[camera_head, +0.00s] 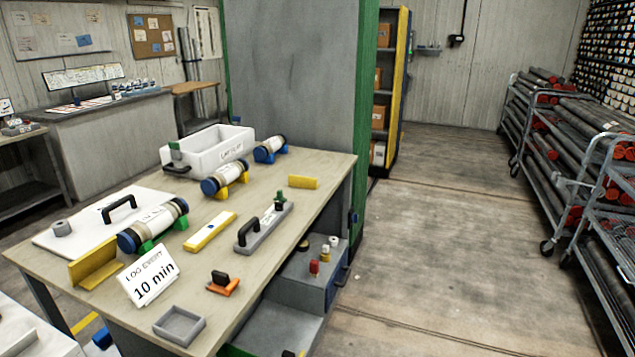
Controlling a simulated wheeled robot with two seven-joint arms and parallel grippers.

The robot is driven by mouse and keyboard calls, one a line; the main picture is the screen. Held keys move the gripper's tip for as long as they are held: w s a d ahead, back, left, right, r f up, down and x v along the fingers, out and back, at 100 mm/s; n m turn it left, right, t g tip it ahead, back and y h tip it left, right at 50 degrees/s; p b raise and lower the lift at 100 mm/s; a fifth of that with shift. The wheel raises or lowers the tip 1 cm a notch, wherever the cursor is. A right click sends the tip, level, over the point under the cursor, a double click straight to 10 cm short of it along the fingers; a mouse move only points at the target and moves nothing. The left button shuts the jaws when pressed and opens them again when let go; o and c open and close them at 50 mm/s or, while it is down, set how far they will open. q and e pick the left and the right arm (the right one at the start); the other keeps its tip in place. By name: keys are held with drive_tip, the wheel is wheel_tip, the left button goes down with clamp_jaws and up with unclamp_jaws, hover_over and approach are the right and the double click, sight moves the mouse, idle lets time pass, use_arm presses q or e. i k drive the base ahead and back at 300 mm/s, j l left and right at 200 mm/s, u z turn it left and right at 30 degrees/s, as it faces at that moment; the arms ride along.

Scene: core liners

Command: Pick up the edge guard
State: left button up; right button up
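A yellow angled strip (95,265), which looks like the edge guard, stands at the left front edge of the wooden table (240,285). It has an upright face and sits beside the white "LOG EVERY 10 min" sign (150,277). Two other yellow pieces lie on the table: a flat bar (210,231) in the middle and a short bar (303,182) toward the right edge. I cannot tell for certain which one is called the edge guard. Neither of my grippers shows in the head view.
Capped core tubes (153,225) rest on coloured cradles. A white bin (210,148) stands at the back, a grey tray (180,325) at the front. A grey handled block (264,228) is near the right edge. Pipe carts (555,150) stand right; the floor between is clear.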

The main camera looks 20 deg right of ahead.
sight(295, 181)
drive_tip(key=i+l, duration=0.2)
drive_tip(key=l, duration=0.15)
drive_tip(key=i+l, duration=0.2)
drive_tip(key=l, duration=0.2)
drive_tip(key=i+l, duration=0.15)
drive_tip(key=l, duration=0.2)
drive_tip(key=i+l, duration=0.2)
drive_tip(key=l, duration=0.2)
drive_tip(key=i+l, duration=0.2)
drive_tip(key=l, duration=0.15)
drive_tip(key=i+l, duration=0.2)
drive_tip(key=l, duration=0.15)
drive_tip(key=i+l, duration=0.15)
drive_tip(key=l, duration=0.25)
drive_tip(key=i+l, duration=0.1)
drive_tip(key=i, duration=0.4)
drive_tip(key=i+l, duration=0.15)
drive_tip(key=i, duration=0.35)
drive_tip(key=i+l, duration=0.1)
drive_tip(key=i, duration=0.4)
drive_tip(key=u, duration=0.05)
